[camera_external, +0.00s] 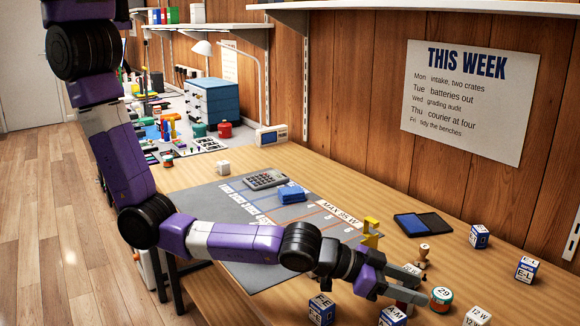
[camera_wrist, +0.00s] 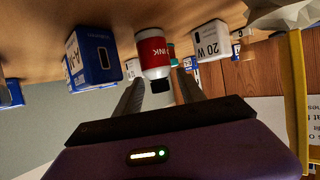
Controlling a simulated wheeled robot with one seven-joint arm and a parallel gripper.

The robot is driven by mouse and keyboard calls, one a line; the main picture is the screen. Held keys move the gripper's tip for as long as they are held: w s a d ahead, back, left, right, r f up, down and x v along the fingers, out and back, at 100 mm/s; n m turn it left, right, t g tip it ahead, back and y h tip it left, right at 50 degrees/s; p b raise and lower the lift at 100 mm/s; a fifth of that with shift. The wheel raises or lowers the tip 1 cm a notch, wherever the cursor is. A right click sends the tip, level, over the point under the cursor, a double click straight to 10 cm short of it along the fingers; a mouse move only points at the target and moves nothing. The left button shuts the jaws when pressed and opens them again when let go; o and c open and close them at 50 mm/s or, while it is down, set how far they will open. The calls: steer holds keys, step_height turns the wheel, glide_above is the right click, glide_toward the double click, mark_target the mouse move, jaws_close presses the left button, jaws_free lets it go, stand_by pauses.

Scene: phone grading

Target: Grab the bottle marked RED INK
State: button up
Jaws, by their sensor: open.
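In the wrist view a small bottle (camera_wrist: 152,47) has a white body, a red label band reading "INK" and a dark cap. The wrist picture is turned over, with the wooden bench at the top. My gripper (camera_wrist: 160,88) is open, its two grey fingers pointing at the bottle, one to either side of its line. The bottle appears just ahead of the fingertips; I cannot tell whether its cap is between them. In the external view my gripper (camera_external: 422,284) is low over the near right bench. I cannot pick out the bottle there.
A blue-and-white box (camera_wrist: 92,58) and a white "20 W" box (camera_wrist: 210,40) flank the bottle. A round tin marked 29 (camera_external: 441,298) lies just beyond my fingers. Several label blocks, a stamp (camera_external: 424,255) and a yellow stand (camera_external: 371,236) are near. The grey mat (camera_external: 262,272) lies left.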

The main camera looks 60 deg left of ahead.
steer(key=shift+x, duration=1.25)
jaws_close()
